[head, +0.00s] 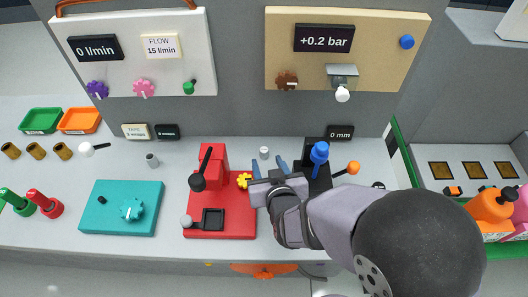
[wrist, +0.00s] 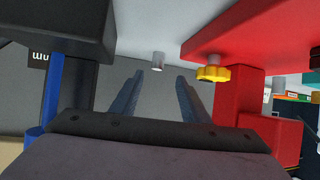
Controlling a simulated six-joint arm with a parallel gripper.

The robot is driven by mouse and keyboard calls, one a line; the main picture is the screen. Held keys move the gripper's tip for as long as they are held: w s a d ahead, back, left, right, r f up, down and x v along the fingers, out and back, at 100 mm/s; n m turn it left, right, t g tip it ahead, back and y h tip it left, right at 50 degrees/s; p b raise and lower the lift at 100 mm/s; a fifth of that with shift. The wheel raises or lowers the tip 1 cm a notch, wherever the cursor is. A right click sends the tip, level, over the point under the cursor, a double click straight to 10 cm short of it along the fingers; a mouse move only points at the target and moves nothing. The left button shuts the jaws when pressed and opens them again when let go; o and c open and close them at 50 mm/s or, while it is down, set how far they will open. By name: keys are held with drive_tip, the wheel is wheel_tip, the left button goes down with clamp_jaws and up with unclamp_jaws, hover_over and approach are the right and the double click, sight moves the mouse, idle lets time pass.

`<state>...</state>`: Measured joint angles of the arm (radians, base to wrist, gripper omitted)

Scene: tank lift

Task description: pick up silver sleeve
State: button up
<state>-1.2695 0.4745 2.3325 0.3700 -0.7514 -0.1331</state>
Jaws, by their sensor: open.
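A small silver sleeve (head: 264,152) stands upright on the bench between the red device and the black stand. It also shows in the wrist view (wrist: 158,62), just beyond my fingertips and roughly between them. My gripper (head: 268,163) is open with two blue fingers, also seen in the wrist view (wrist: 160,77). Nothing is between the fingers, and the sleeve appears apart from them. A second grey, sleeve-like cylinder (head: 152,160) stands farther left on the bench.
A red device (head: 240,220) with a yellow knob (head: 243,180) is close left of my gripper. A black stand (head: 318,182) with a blue knob (head: 319,152) is close on the right. A teal box (head: 105,220) lies at the left. The grey wall is behind.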

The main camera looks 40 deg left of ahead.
sight(265, 152)
drive_tip(key=shift+p+x, duration=0.35)
drive_tip(key=shift+x, duration=0.75)
drive_tip(key=shift+w, duration=0.1)
drive_tip(key=shift+p+x, duration=0.9)
drive_tip(key=shift+x, duration=1.65)
drive_tip(key=shift+w+d, duration=0.1)
clamp_jaws()
